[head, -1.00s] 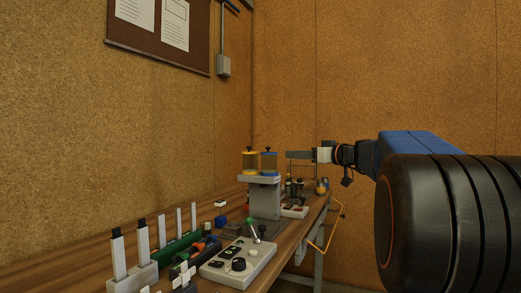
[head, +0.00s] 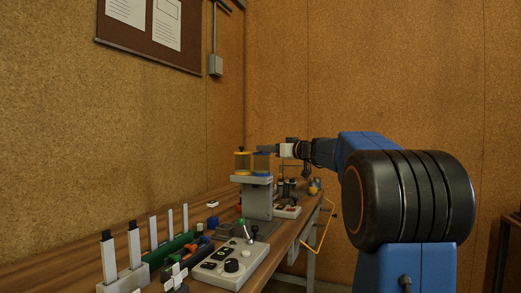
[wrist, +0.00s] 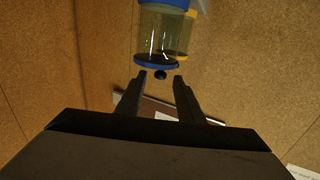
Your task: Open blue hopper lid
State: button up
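The blue hopper (head: 262,164) is a clear cylinder with blue rims, standing on a grey stand beside the yellow hopper (head: 243,163). In the wrist view the blue hopper (wrist: 160,35) appears upside down, with its round blue lid (wrist: 150,63) across its end. A small dark knob (wrist: 160,75) sticks out from the lid. My gripper (wrist: 160,80) is open, with one fingertip on either side of the knob; I cannot tell whether they touch it. In the head view my gripper (head: 274,149) is at the top of the blue hopper and partly hides its lid.
The grey stand (head: 257,198) rises from the wooden bench (head: 195,212). A control box (head: 230,264) with knobs and a lever is nearer, beside upright white pieces (head: 133,245). A yellow cable (head: 327,235) hangs off the bench edge. The wall is behind.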

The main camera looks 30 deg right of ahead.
jog(key=shift+x, duration=2.1)
grip_shut()
